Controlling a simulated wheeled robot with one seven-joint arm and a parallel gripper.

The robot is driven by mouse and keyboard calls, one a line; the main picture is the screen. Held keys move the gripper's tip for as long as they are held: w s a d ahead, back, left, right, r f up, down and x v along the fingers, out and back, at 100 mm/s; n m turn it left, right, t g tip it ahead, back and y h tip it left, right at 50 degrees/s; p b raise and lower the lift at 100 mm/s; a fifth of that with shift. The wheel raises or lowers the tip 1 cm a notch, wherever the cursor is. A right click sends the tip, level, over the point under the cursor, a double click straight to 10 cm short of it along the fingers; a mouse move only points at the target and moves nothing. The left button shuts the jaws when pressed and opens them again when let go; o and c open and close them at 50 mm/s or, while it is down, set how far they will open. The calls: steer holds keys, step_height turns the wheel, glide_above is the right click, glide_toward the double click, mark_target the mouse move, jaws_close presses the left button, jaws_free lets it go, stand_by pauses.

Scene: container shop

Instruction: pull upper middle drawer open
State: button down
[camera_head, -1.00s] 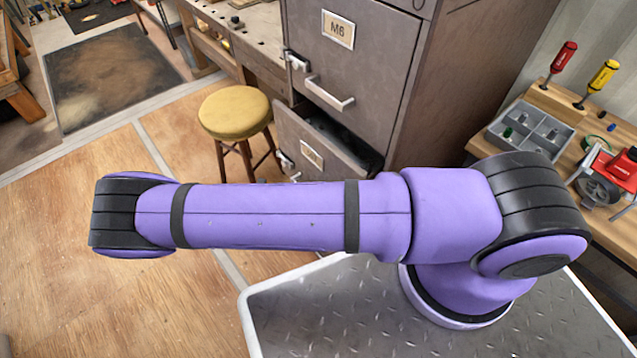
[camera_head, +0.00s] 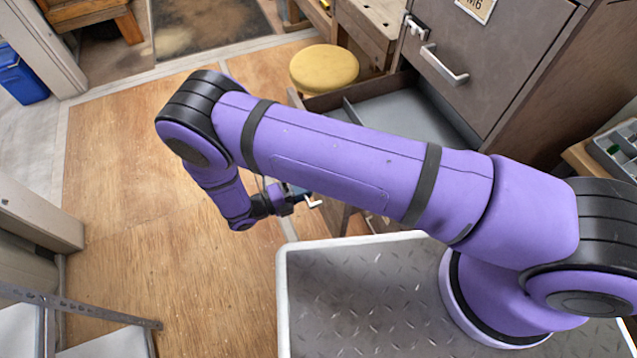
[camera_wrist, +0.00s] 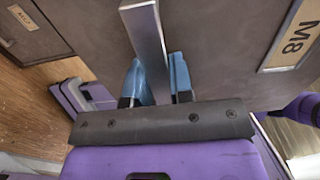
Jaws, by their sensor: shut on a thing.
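My gripper (camera_head: 303,197) is shut on a pale bar handle (camera_head: 315,203) at the front of a pulled-out drawer. The drawer (camera_head: 395,118) is in the grey-brown cabinet, below the drawer front marked M6 (camera_head: 487,45), and shows a grey, empty-looking inside. My arm hides much of the drawer's front and middle. In the wrist view, the blue fingers (camera_wrist: 156,75) sit on both sides of the metal handle (camera_wrist: 143,32), against a brown drawer front with a label (camera_wrist: 291,42) that seems to read M8. The M6 drawer is shut, with its own handle (camera_head: 443,65).
A yellow stool (camera_head: 324,68) stands close beyond the open drawer. A wooden workbench (camera_head: 370,25) is behind it. Wooden floor (camera_head: 120,180) is clear at left. A metal bracket and white panels are at lower left, and a blue bin (camera_head: 20,75) is at far left.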

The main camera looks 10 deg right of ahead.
steer(key=shift+v, duration=1.65)
steer(key=shift+s, duration=0.1)
steer(key=c, duration=1)
jaws_free()
steer(key=v, duration=1)
steer(key=shift+a, duration=0.4)
steer(key=shift+s, duration=0.1)
